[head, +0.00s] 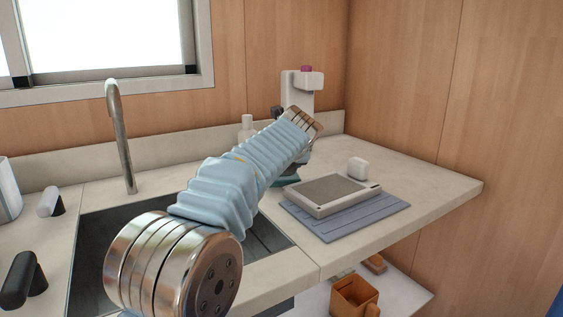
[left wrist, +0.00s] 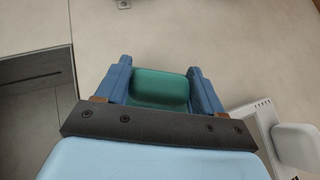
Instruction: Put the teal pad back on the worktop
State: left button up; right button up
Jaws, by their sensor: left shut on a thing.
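The teal pad (left wrist: 160,86) sits between the two blue fingers of my left gripper (left wrist: 159,70) in the left wrist view. The gripper is shut on it, above the pale worktop (left wrist: 220,35). I cannot tell how far the pad is from the surface. In the head view my left arm reaches over the sink to the worktop (head: 405,170) and hides most of the gripper. A dark teal edge shows just below the arm there; I cannot tell whether it is the pad. My right gripper is in neither view.
A grey-topped white device (head: 335,192) lies on a blue-grey mat (head: 385,212), with a small white block (head: 357,168) behind it. A white stand (head: 305,82) with a pink top is at the back. The sink (head: 95,235) lies left. The worktop's right side is clear.

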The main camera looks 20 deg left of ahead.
pick_arm(q)
jog(key=shift+f+b, duration=0.4)
jog(key=shift+f, duration=0.15)
dwell(0.4)
jog(key=o, duration=1.6)
jog(key=v, duration=1.3)
jog(key=shift+s+d+r+b, duration=0.15)
jog(key=shift+s+r+b, duration=0.1)
jog(key=shift+r+b, duration=0.05)
